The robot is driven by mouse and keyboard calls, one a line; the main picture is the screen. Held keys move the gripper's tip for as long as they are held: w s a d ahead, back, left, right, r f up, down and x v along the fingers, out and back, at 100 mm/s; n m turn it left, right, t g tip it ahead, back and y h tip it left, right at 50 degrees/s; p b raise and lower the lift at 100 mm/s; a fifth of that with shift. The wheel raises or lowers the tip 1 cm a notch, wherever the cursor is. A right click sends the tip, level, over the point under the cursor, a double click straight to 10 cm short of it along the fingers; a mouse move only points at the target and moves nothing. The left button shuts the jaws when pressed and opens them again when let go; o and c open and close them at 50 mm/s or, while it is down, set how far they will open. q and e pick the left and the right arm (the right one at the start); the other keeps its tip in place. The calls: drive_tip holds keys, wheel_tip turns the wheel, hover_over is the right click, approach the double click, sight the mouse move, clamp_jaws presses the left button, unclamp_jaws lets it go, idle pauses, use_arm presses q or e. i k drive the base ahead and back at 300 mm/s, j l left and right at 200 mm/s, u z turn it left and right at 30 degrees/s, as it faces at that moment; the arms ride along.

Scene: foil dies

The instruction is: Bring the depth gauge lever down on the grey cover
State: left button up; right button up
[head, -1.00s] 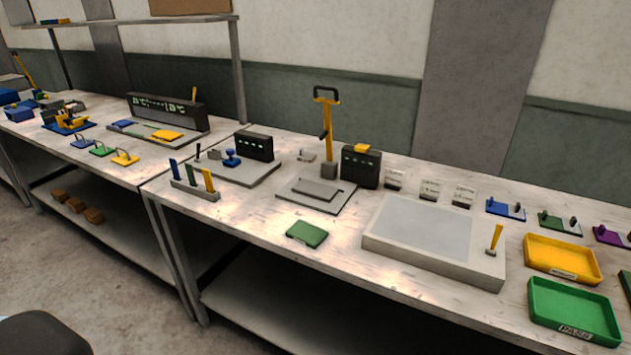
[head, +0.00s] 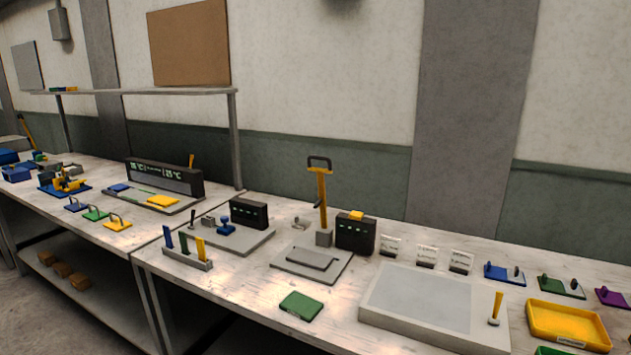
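The depth gauge (head: 324,238) stands on the near bench with its tall yellow lever (head: 322,188) upright, ending in a dark loop handle at the top. In front of it a flat grey cover (head: 312,257) lies on a grey base plate (head: 290,269). The lever's handle is well above the cover, apart from it. Neither of my grippers is in view.
A black display box (head: 355,233) stands just right of the gauge. A green block (head: 301,306) lies in front. A large grey plate (head: 420,298) with a small yellow lever (head: 496,307) is to the right, beside a yellow tray (head: 567,326). Colored handles (head: 184,245) stand left.

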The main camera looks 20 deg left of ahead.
sight(322, 202)
drive_tip(key=i+j, duration=0.4)
drive_tip(key=i+j+z, duration=0.1)
drive_tip(key=i+j, duration=0.3)
drive_tip(key=j, duration=0.2)
drive_tip(key=i+j, duration=0.4)
drive_tip(key=j, duration=0.15)
